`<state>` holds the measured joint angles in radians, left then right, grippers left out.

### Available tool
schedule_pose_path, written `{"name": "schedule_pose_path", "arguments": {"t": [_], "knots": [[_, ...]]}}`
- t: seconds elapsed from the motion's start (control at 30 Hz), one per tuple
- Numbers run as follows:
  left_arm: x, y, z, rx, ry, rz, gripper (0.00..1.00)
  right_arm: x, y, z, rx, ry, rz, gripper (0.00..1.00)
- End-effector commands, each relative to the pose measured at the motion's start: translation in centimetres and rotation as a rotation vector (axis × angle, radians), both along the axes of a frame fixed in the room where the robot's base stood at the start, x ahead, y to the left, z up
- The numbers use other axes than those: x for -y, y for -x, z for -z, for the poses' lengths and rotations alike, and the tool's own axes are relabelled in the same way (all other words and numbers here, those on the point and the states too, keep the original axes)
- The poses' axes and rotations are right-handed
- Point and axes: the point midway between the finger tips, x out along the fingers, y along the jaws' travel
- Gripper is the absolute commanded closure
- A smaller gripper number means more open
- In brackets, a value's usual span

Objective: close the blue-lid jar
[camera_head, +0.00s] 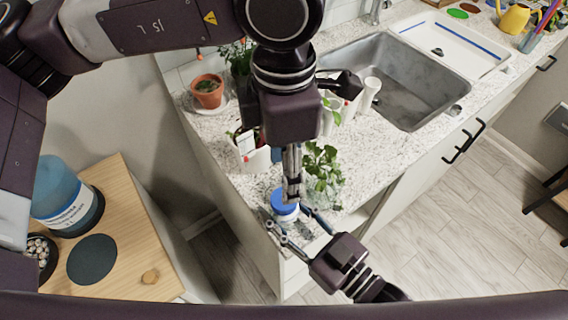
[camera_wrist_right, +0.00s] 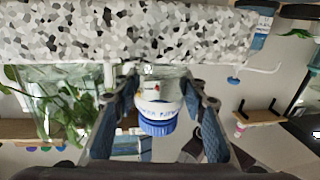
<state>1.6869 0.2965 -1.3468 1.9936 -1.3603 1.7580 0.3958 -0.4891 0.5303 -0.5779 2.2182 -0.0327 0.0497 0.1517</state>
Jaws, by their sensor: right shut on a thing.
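The jar has a blue lid (camera_head: 284,205) and a pale body (camera_head: 285,218) and stands at the counter's near corner. In the right wrist view the jar (camera_wrist_right: 158,108) with lettering and its blue lid (camera_wrist_right: 157,127) sit between my right fingers. My right gripper (camera_head: 293,220) comes from the lower right and is shut on the jar, one finger on each side. My left gripper (camera_head: 292,195) points down from above at the lid. Its fingers show edge-on, so their opening and any grip on the lid cannot be told. How tightly the lid sits is hidden.
A leafy plant (camera_head: 322,165) stands just behind the jar. White pots, a watering can (camera_head: 340,84) and a terracotta pot (camera_head: 208,92) are farther back. The sink (camera_head: 395,80) is at upper right. A wooden side table (camera_head: 135,215) holds a blue container (camera_head: 62,195).

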Motion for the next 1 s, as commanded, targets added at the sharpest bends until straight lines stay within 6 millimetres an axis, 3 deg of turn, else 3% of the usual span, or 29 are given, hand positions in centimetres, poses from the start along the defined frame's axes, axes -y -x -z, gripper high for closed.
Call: {"name": "schedule_pose_path", "arguments": {"t": [0.5, 0.93, 1.0], "knots": [[0.0, 0.0, 6.9, -0.002, -0.001, 0.001, 0.51, 0.0, 0.0, 0.0, -0.001, 0.001, 0.000, 1.00], [0.0, 0.0, 7.8, 0.000, -0.001, 0.001, 0.51, 0.0, 0.0, 0.0, -0.001, 0.001, 0.000, 1.00], [0.0, 0.0, 7.8, 0.000, -0.001, 0.001, 0.58, 0.0, 0.0, 0.0, -0.001, 0.001, 0.000, 1.00]]}}
